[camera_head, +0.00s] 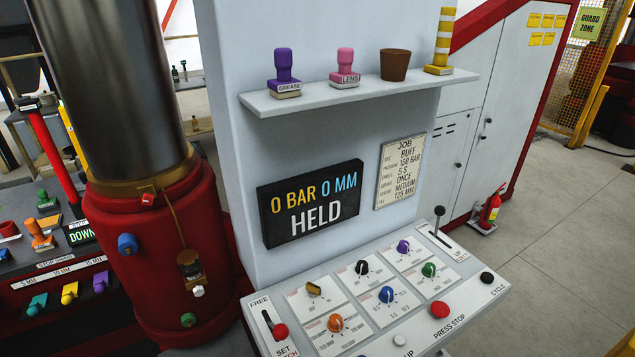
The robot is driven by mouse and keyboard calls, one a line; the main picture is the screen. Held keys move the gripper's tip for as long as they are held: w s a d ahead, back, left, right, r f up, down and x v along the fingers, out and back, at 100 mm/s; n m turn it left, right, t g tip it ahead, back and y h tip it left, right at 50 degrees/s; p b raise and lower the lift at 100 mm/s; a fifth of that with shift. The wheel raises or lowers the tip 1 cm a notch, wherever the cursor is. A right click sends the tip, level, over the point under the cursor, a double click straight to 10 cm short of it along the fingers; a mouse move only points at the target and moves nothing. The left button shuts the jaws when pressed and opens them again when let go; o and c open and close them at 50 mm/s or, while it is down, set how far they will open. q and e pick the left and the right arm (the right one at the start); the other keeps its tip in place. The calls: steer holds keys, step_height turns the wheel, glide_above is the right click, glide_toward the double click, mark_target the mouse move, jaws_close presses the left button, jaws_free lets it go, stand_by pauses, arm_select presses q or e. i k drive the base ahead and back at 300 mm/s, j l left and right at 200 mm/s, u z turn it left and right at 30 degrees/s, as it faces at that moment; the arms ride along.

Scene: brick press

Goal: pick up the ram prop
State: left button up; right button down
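The yellow-and-white striped post (444,40) appears to be the ram prop, though its small base label is too small to read. It stands upright on a yellow base at the right end of the white shelf (350,93). A brown cup (395,66) stands to its left, apart from it. Neither of my grippers is in view.
A pink LENS piece (345,66) and a purple GREASE piece (285,72) stand further left on the shelf. Below are the display reading HELD (312,203), a job card (400,172) and the control panel (380,300). The red press cylinder (165,260) fills the left.

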mark_target(32, 107)
steer(key=u, duration=1.35)
steer(key=i+j+z, duration=0.2)
steer(key=i+j, duration=0.6)
steer(key=i, duration=0.25)
steer(key=i+j+z, duration=0.2)
steer(key=i+j, duration=0.7)
steer(key=i+j+z, duration=0.2)
steer(key=i+j, duration=0.8)
steer(key=j, duration=0.1)
